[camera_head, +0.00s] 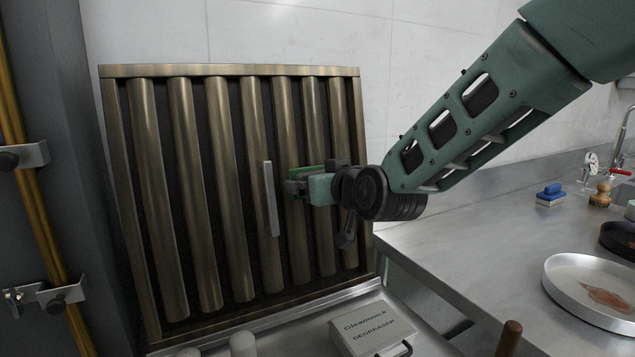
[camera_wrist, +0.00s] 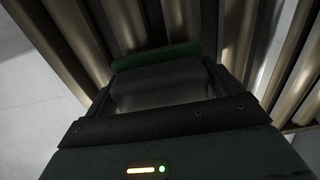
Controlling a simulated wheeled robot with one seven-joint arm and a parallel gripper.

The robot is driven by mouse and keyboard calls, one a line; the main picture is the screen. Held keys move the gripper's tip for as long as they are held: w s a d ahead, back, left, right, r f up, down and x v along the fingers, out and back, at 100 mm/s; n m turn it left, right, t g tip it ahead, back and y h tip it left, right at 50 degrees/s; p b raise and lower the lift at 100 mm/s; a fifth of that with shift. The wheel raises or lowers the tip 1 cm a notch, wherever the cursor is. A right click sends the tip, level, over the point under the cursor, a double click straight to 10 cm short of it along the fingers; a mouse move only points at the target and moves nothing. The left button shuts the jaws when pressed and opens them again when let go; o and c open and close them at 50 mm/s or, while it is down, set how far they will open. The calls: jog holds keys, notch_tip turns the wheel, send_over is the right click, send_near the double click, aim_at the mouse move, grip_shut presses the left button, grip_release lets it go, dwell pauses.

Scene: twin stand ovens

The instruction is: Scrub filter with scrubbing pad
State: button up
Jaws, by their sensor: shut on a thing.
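The filter (camera_head: 205,190) is a large brownish metal panel with upright rounded slats, leaning against the white tiled wall. My gripper (camera_head: 310,187) is in front of its right half. It is shut on the scrubbing pad (camera_head: 302,172), whose green edge shows at the fingers. In the wrist view the green pad (camera_wrist: 157,55) sits between the fingertips, close to the slats of the filter (camera_wrist: 240,40). I cannot tell whether the pad touches the slats. A grey upright handle (camera_head: 271,199) stands out from the filter just left of my gripper.
A box labelled degreaser (camera_head: 372,328) stands below the filter. The steel counter (camera_head: 450,245) at right holds a round pan (camera_head: 590,290), a blue sponge or brush (camera_head: 550,195) and a wooden-topped brush (camera_head: 600,196). A yellow pipe (camera_head: 30,210) runs up the left side.

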aim_at(315, 213)
dwell(0.3)
jog(key=shift+s+d+f+b, duration=0.1)
jog(key=shift+s+f+b, duration=0.1)
jog(key=shift+f+b, duration=1.35)
jog(key=shift+f, duration=0.1)
jog(key=shift+s+d+f+b, duration=0.1)
jog(key=shift+s+f+b, duration=0.1)
jog(key=shift+f+b, duration=0.6)
jog(key=shift+s+d+f+b, duration=0.1)
jog(key=shift+s+f+b, duration=0.1)
jog(key=shift+f+b, duration=0.6)
jog(key=shift+s+d+f+b, duration=0.1)
jog(key=shift+s+f+b, duration=0.05)
jog(key=shift+f+b, duration=0.5)
jog(key=shift+s+f+b, duration=0.15)
jog(key=shift+f+b, duration=0.35)
jog(key=shift+f, duration=0.1)
